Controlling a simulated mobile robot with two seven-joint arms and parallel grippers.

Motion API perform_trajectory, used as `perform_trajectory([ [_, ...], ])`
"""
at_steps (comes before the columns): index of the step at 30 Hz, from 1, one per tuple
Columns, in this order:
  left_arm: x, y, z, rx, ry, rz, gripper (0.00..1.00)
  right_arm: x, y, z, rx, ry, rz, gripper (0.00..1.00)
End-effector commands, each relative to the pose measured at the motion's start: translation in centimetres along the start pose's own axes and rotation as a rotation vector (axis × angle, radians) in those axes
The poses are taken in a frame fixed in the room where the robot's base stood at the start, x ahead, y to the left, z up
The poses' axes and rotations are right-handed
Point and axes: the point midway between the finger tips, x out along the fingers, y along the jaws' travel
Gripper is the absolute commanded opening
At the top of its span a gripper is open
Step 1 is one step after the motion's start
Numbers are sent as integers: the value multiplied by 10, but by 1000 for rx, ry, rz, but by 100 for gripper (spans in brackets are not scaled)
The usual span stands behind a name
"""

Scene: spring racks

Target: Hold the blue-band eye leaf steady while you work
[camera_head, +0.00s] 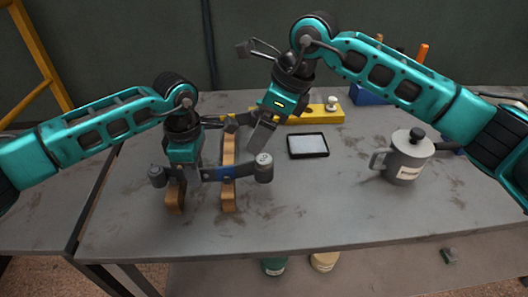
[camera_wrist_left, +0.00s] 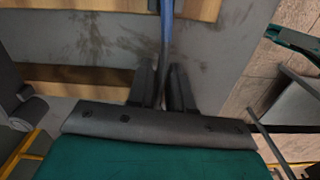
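The blue-band eye leaf is a dark grey curved strip (camera_head: 207,174) with a rolled eye at each end and a blue band (camera_head: 224,173) near its middle. It lies across two wooden supports (camera_head: 228,191). My left gripper (camera_head: 188,181) points down over the leaf's left part. In the left wrist view its two fingers (camera_wrist_left: 165,85) are close together on either side of the thin bluish leaf (camera_wrist_left: 166,40), and it looks shut on it. My right gripper (camera_head: 262,136) points down above the table, behind the leaf's right eye (camera_head: 264,160); its finger opening cannot be made out.
A black-rimmed tray or screen (camera_head: 308,146) lies right of the right gripper. A yellow block (camera_head: 318,113) with a white knob is behind it. A grey labelled pot (camera_head: 408,160) stands at the right. A blue bin (camera_head: 368,95) is at the back. The front right tabletop is clear.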

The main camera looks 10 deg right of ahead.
Motion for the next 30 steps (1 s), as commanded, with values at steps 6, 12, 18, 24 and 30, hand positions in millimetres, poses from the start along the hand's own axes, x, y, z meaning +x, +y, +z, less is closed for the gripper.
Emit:
perform_trajectory([
  [6,-1,0,0,0,-1,1,42,0,0,0,0,0,0,88],
  [12,-1,0,0,0,-2,2,42,0,0,0,0,0,0,88],
  [18,-15,1,0,0,-2,3,42,0,0,0,0,0,0,88],
  [24,-56,2,0,0,-1,6,42,0,0,0,0,0,0,88],
  [30,-95,1,0,1,-1,4,42,0,0,0,0,0,0,88],
])
